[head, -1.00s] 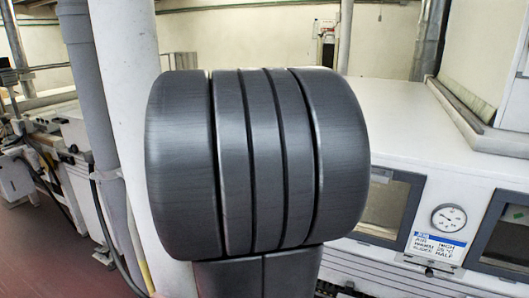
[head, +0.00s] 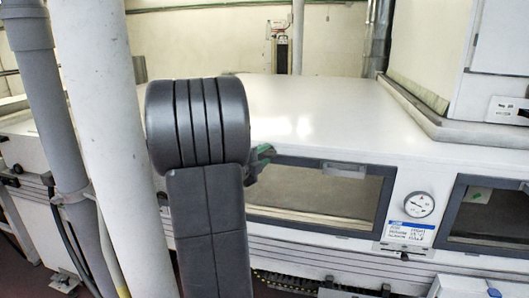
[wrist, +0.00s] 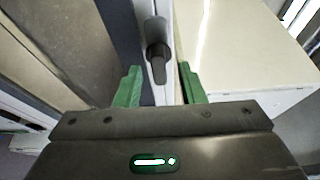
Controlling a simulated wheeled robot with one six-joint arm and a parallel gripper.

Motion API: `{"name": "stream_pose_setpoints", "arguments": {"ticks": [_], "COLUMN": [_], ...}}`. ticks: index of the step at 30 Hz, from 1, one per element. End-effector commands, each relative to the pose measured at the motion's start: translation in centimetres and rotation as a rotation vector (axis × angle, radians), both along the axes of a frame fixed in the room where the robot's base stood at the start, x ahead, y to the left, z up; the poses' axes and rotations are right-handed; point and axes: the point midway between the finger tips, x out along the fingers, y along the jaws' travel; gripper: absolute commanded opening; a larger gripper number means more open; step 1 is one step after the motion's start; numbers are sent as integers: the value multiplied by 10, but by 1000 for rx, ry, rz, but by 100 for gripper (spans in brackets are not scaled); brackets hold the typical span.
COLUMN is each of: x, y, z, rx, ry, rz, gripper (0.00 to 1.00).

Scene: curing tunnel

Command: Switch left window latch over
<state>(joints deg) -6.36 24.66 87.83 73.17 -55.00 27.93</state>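The left window (head: 315,193) is a dark-framed pane in the front of the white tunnel housing in the head view. In the wrist view, a dark latch (wrist: 157,64) with a rounded lever sits on a pale frame strip, its lever pointing down in the picture. My gripper (wrist: 158,72) is open, with one green finger on each side of the lever's line. I cannot tell whether either finger touches it. In the head view, the green gripper tip (head: 262,160) shows at the window's upper left corner. The latch is not visible there, and my arm hides part of that area.
A round gauge (head: 419,204) and a blue-and-white label (head: 409,233) sit between the left window and the right window (head: 490,212). A white pipe (head: 105,130) and a grey pipe (head: 50,110) stand at left. The housing top (head: 310,105) is clear.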

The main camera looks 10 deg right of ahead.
Motion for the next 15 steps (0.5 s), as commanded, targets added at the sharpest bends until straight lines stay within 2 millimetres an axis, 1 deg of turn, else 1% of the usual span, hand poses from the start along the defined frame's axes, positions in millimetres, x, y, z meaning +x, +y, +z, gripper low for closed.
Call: {"name": "stream_pose_setpoints", "arguments": {"ticks": [4,11,12,14,15], "x": [6,6,6,6,6], "y": [-6,-6,-6,-6,-6], "z": [0,-1,-1,-1,-1], "rx": [-1,-1,-1,-1,-1], "ry": [1,1,1,1,1], "rz": [0,1,1,1,1], "gripper": [36,36,32,21,13]}}
